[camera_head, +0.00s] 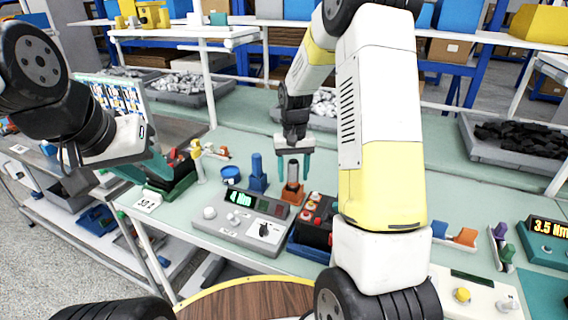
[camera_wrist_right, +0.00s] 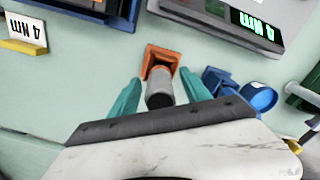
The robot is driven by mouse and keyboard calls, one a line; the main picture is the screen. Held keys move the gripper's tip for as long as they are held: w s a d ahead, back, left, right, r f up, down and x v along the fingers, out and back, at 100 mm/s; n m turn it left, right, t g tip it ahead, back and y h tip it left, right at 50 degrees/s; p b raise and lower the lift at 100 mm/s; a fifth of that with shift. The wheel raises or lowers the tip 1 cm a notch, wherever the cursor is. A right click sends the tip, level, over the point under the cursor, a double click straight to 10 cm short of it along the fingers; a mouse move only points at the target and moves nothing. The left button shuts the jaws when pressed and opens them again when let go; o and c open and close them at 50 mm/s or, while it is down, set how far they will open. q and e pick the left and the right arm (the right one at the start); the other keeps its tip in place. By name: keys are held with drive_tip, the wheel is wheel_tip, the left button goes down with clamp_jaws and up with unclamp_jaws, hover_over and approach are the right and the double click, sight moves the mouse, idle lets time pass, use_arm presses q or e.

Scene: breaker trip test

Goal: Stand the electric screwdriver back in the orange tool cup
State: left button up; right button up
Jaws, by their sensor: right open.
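The electric screwdriver (camera_head: 293,174) shows as a grey, upright body with its lower end in the orange tool cup (camera_head: 291,196) on the bench. In the right wrist view the screwdriver (camera_wrist_right: 159,88) lies between my fingers, and the square rim of the orange cup (camera_wrist_right: 162,52) surrounds its far end. My right gripper (camera_head: 293,172) points down over the cup, its teal fingers apart on either side of the screwdriver, with gaps visible. My left gripper (camera_head: 148,170) is away to the left, above the bench's left edge; its fingers overlap in view.
A grey tester (camera_head: 240,222) with a green display stands in front of the cup. A dark box with buttons (camera_head: 318,215) stands close on the right. A blue holder (camera_head: 258,175) and a round blue dish (camera_head: 230,174) are to the left.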

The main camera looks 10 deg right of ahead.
sight(294, 162)
wheel_tip(294, 162, up, 8)
drive_tip(key=shift+f, duration=0.2)
drive_tip(key=shift+r, duration=0.15)
drive_tip(key=shift+s+r, duration=0.1)
drive_tip(key=shift+r, duration=0.05)
drive_tip(key=s+r+t+y, duration=0.1)
drive_tip(key=s+r+t, duration=0.2)
drive_tip(key=s+r, duration=0.7)
drive_tip(key=s+a+r+n+t+y, duration=0.1)
drive_tip(key=s+a+r+t, duration=0.1)
drive_tip(key=s, duration=1.2)
drive_tip(key=shift+r+t, duration=0.6)
